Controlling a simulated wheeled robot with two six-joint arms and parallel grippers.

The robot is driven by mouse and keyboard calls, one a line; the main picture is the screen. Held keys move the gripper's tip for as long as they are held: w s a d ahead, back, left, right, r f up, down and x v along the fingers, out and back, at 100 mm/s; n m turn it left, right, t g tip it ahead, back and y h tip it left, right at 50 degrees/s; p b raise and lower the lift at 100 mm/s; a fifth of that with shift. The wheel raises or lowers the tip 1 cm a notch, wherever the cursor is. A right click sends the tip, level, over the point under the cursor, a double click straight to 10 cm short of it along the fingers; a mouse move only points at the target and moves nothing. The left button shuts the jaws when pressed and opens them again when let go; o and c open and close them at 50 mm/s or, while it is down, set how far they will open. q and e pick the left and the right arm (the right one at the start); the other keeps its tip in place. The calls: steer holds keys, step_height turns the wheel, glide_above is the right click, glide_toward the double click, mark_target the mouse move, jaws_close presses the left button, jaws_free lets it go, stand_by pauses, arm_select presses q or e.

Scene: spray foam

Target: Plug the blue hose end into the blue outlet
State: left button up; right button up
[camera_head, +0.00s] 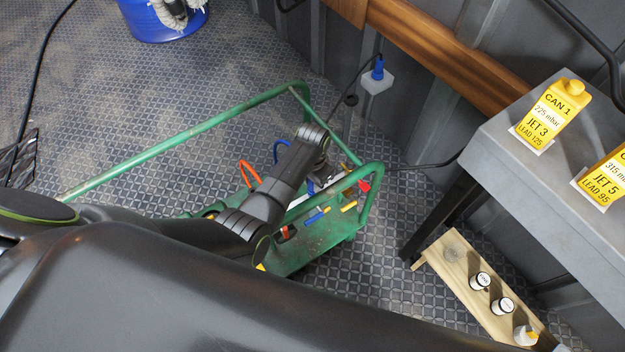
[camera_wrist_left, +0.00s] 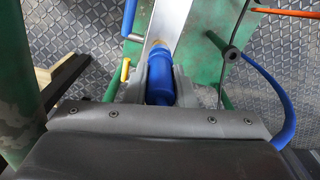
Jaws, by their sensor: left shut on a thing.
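My left gripper (camera_head: 322,168) reaches down over a green cart (camera_head: 318,250) in the head view. In the left wrist view its fingers (camera_wrist_left: 159,88) are shut on a blue cylindrical hose end (camera_wrist_left: 158,72). A brass-coloured ring shows at the hose end's far tip, close to a pale metal plate (camera_wrist_left: 170,18). I cannot tell whether the tip is seated in anything. A blue hose (camera_wrist_left: 286,112) curves at the right; it also shows in the head view (camera_head: 278,150). A blue fitting (camera_head: 316,217) sits on the cart; I cannot tell whether it is the outlet. My right gripper is not in view.
Red (camera_head: 364,186) and yellow (camera_head: 348,206) fittings and an orange hose (camera_head: 246,172) are close by. Green cart rails (camera_head: 180,140) surround the area. A grey table (camera_head: 530,165) with yellow cans and a wooden bench (camera_head: 470,290) stand right.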

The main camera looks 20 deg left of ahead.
arm_select(q)
steer(key=shift+p, duration=0.7)
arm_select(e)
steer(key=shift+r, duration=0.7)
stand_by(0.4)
arm_select(q)
steer(key=shift+f+b, duration=0.45)
steer(key=shift+f, duration=0.2)
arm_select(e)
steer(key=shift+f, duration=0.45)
arm_select(q)
steer(key=o, duration=1)
step_height(320, 180, up, 6)
steer(key=p, duration=0.2)
steer(key=shift+r+p, duration=0.15)
steer(key=shift+p, duration=0.2)
step_height(320, 180, up, 11)
steer(key=p, duration=0.2)
steer(key=shift+p, duration=0.4)
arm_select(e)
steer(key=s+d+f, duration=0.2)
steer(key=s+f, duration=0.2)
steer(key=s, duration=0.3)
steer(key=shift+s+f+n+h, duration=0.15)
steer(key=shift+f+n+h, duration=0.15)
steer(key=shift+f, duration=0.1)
